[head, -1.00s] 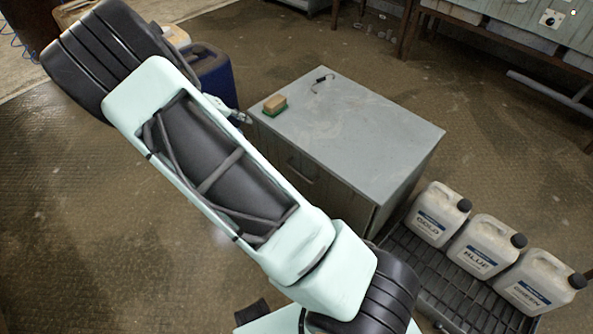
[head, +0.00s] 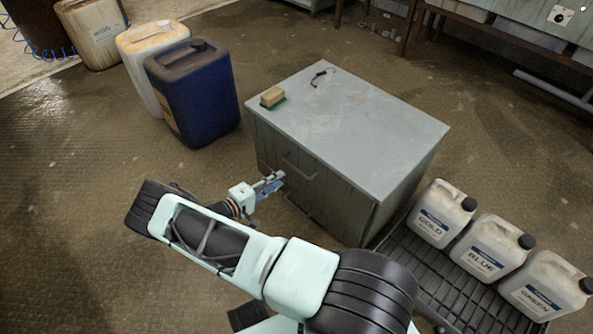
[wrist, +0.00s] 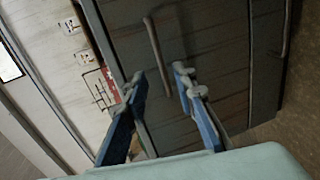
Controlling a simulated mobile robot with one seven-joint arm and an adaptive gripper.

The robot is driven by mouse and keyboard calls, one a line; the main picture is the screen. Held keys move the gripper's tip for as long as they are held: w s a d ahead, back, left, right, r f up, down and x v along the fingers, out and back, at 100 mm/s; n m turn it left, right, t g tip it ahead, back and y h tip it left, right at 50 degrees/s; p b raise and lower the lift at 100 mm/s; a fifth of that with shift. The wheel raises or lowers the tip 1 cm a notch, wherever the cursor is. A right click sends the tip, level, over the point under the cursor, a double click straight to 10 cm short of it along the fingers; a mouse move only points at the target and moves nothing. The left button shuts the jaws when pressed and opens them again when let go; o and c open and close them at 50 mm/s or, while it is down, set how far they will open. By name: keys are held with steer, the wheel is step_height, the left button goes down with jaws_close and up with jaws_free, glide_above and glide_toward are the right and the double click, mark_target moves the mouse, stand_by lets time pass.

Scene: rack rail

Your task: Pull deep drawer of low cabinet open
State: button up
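The low grey cabinet (head: 345,115) stands in the middle of the head view, its drawer fronts shut and facing my arm. An upper bar handle (head: 298,166) shows on its front; the lower part is partly hidden by my arm. In the wrist view, turned sideways, one bar handle (wrist: 156,48) lies just beyond the fingertips and another handle (wrist: 287,28) is at the right edge. My gripper (head: 270,184) is in front of the cabinet's left side. In the wrist view my gripper (wrist: 159,76) is open, with nothing between its fingers.
A sponge (head: 272,96) and a small dark item (head: 319,77) lie on the cabinet top. A blue canister (head: 195,95) and pale canisters stand at the left. Labelled white jugs (head: 478,247) stand on a black grate (head: 440,290) at the right.

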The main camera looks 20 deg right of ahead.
mark_target(296, 168)
steer(key=b+x, duration=0.2)
steer(key=x, duration=0.8)
jaws_close()
